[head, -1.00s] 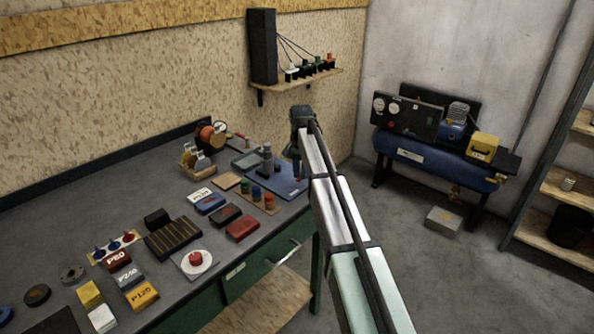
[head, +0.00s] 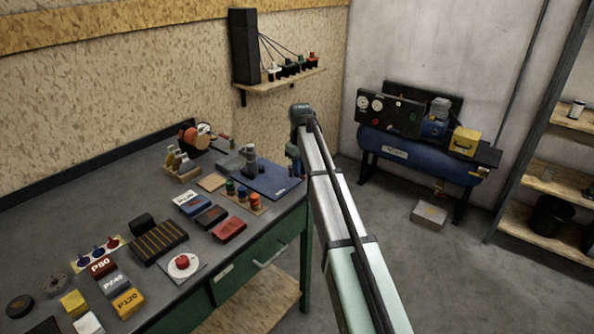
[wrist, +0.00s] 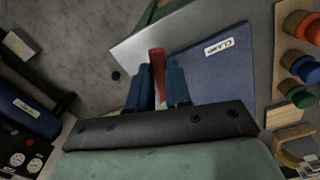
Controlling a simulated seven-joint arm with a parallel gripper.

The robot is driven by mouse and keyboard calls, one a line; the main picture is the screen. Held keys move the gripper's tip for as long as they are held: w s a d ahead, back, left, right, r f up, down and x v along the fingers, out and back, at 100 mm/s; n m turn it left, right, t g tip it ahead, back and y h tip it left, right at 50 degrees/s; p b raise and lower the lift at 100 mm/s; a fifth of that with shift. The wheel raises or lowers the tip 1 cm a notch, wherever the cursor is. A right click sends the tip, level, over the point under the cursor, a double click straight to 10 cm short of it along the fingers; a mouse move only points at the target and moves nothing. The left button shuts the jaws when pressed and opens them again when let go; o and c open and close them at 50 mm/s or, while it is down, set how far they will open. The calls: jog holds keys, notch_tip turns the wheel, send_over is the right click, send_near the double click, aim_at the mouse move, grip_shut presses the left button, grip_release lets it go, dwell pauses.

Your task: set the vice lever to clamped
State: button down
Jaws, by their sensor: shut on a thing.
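The red lever (wrist: 157,62) stands between the blue fingers of my gripper (wrist: 156,78) in the wrist view. The fingers are shut on it. Beside it lies a blue plate (wrist: 215,75) with a white label (wrist: 226,44) that seems to read CLAMP. My gripper (head: 295,168) is at the plate's right edge there, partly behind my arm. The lever's base is hidden, and I cannot tell its exact setting.
Coloured knobs on a wooden strip (head: 257,211) stand close to the blue plate. Several boxes, a dark striped block (head: 160,242) and a red button (head: 182,262) lie nearer on the bench. A blue compressor (head: 415,157) stands beyond. Floor right of the bench is mostly open.

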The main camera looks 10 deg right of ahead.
jog(key=shift+w+d+n, duration=0.2)
jog(key=shift+d+n, duration=0.1)
jog(key=shift+n, duration=0.4)
jog(key=c, duration=1)
grip_release()
jog(key=shift+c, duration=0.2)
jog(key=shift+r, duration=0.1)
notch_tip(320, 180, up, 14)
jog(key=shift+f, duration=0.2)
